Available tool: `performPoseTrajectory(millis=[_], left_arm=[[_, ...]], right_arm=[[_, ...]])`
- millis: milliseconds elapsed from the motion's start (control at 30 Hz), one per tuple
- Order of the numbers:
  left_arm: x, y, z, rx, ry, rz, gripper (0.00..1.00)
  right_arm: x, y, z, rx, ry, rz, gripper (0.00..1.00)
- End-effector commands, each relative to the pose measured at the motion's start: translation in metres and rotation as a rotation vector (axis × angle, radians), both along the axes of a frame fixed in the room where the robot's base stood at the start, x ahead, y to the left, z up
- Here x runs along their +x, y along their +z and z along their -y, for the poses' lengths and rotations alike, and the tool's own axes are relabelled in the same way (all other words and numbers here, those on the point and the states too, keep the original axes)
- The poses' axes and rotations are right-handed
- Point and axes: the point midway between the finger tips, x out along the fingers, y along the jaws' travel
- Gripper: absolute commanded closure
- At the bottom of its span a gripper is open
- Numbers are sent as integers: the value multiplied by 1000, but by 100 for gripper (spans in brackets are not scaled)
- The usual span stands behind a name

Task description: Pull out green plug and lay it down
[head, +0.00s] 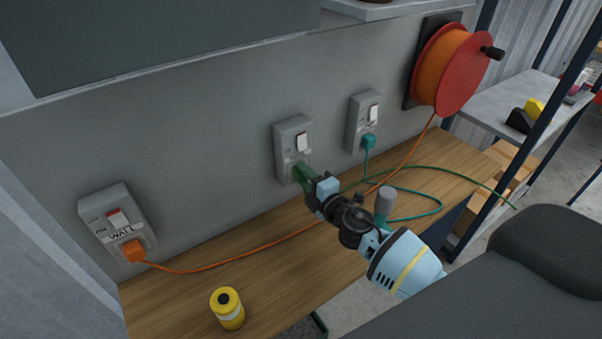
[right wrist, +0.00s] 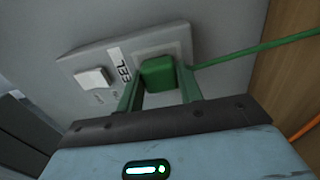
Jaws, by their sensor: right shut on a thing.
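The green plug (right wrist: 158,73) sits at the middle wall socket (head: 290,150), which also shows in the right wrist view (right wrist: 105,62). Its green cord (right wrist: 255,48) runs off to the right. My right gripper (head: 302,174) reaches to this socket, and in the right wrist view its fingers (right wrist: 159,92) stand on both sides of the plug, shut on it. The plug looks to be in or against the socket face; how deep I cannot tell. In the head view the fingers mostly hide the plug. My left gripper is not in view.
A wooden bench (head: 260,270) runs below the sockets. An orange plug (head: 133,250) is in the left socket and a teal plug (head: 368,141) in the right one. Cords cross the bench. A yellow can (head: 227,308) stands at the front; a cable reel (head: 450,68) hangs at right.

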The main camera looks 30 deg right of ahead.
Motion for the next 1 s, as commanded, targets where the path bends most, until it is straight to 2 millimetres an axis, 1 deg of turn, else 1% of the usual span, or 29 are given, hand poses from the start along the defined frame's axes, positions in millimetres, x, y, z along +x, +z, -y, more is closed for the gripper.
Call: performPoseTrajectory(millis=[33, 67, 100, 267, 1000], left_arm=[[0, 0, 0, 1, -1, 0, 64], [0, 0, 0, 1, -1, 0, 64], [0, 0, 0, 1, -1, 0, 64], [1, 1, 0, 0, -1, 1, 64], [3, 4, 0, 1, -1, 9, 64]], right_arm=[[0, 0, 0, 0, 0, 0, 96], [0, 0, 0, 0, 0, 0, 99], [0, 0, 0, 0, 0, 1, 100], [-3, 0, 1, 0, 0, 0, 100], [-28, 0, 4, 1, 0, 0, 100]])
